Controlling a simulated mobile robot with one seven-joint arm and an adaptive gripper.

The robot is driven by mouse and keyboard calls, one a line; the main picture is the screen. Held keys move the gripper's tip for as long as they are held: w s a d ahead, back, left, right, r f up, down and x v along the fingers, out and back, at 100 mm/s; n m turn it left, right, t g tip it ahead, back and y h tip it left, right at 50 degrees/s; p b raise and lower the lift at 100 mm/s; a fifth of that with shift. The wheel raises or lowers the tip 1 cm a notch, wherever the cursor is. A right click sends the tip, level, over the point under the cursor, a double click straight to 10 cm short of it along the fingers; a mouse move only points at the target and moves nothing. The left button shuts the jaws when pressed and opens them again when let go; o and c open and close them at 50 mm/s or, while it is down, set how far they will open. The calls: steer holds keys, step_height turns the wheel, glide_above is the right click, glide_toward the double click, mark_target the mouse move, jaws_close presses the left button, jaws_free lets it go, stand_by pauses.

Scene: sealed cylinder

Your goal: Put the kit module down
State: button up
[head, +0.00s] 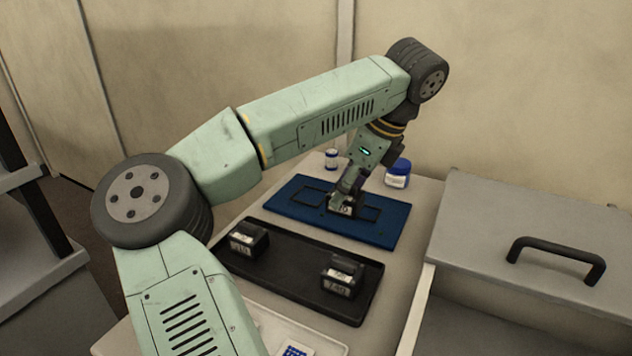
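My gripper (346,201) points down over the blue mat (384,234), which has dark outlined rectangles on it. A dark kit module with a white label (342,210) is between its fingers, at or just above the mat near its middle. The fingers appear closed on the module; they are small and partly hidden. I cannot tell whether the module touches the mat. Two more black modules with white labels, a left one (249,240) and a right one (342,276), sit in the black tray (297,266) in front of the mat.
A small white-and-blue bottle (331,159) and a blue-lidded jar (398,173) stand behind the mat. A grey lidded box with a black handle (556,256) is at the right. A white tray (318,340) with a blue-marked card (295,350) lies at the front.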

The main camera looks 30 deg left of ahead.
steer(key=w+a+p, duration=0.1)
steer(key=w+a, duration=0.1)
steer(key=a, duration=0.2)
steer(key=w+a+p, duration=0.2)
steer(key=a, duration=0.1)
steer(key=w+a+f+p, duration=0.1)
steer(key=w+a, duration=0.2)
steer(key=a, duration=0.1)
steer(key=shift+a, duration=0.3)
steer(key=shift+a+f, duration=0.1)
steer(key=shift+a, duration=0.1)
steer(key=shift+f+p, duration=0.3)
steer(key=shift+p, duration=0.05)
step_height(320, 180, down, 3)
steer(key=shift+r+p, duration=0.1)
steer(key=shift+p, duration=0.45)
steer(key=shift+f+b, duration=0.4)
steer(key=shift+b, duration=0.05)
steer(key=o, duration=1.2)
steer(key=shift+o, duration=0.2)
